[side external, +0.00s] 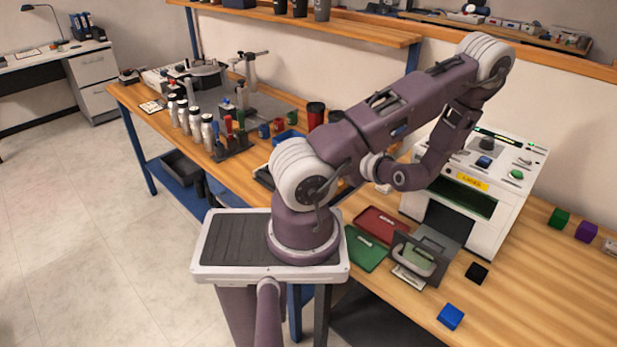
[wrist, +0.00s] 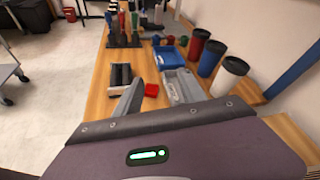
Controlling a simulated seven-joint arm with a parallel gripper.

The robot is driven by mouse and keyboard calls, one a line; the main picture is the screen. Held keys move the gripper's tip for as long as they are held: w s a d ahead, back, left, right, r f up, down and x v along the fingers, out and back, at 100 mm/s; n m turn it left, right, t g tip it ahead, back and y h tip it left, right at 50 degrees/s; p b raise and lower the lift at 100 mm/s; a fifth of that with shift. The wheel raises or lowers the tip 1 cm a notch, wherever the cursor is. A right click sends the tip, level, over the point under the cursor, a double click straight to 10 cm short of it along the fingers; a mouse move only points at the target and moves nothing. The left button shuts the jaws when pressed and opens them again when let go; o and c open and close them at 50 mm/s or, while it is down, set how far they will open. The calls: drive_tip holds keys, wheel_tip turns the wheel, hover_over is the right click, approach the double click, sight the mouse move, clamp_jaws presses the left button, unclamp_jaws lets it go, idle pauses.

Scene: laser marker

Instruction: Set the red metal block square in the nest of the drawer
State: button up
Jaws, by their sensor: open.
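The red block (wrist: 151,90) lies on the wooden bench in the wrist view. It shows between the two grey fingers of my gripper (wrist: 154,82), which are open with nothing held. In the side view the red block is not visible, and my arm covers the bench there; my fingertips are also hidden behind the arm. The laser marker (side external: 480,185) is a white machine on the bench. Its drawer (side external: 438,240) is pulled out, with a grey front plate and handle (side external: 415,258). The nest inside is mostly hidden by that front.
A red tray (side external: 382,226) and a green tray (side external: 364,250) lie left of the drawer. A black block (side external: 477,272) and a blue block (side external: 450,317) lie right of it. In the wrist view, a blue bin (wrist: 168,57) and cups (wrist: 212,57) stand beyond the red block.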

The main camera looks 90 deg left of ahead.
drive_tip(key=s+a+f+m, duration=0.1)
drive_tip(key=f, duration=0.2)
drive_tip(key=s+a+f+m+t, duration=0.1)
drive_tip(key=s+f+m, duration=0.1)
drive_tip(key=f, duration=0.2)
drive_tip(key=s+a+f+m, duration=0.1)
drive_tip(key=f+m, duration=0.1)
drive_tip(key=f, duration=0.2)
drive_tip(key=shift+s+f+t, duration=0.15)
drive_tip(key=shift+t, duration=0.25)
drive_tip(key=x, duration=0.6)
drive_tip(key=shift+s+a, duration=0.2)
drive_tip(key=shift+a, duration=0.2)
clamp_jaws()
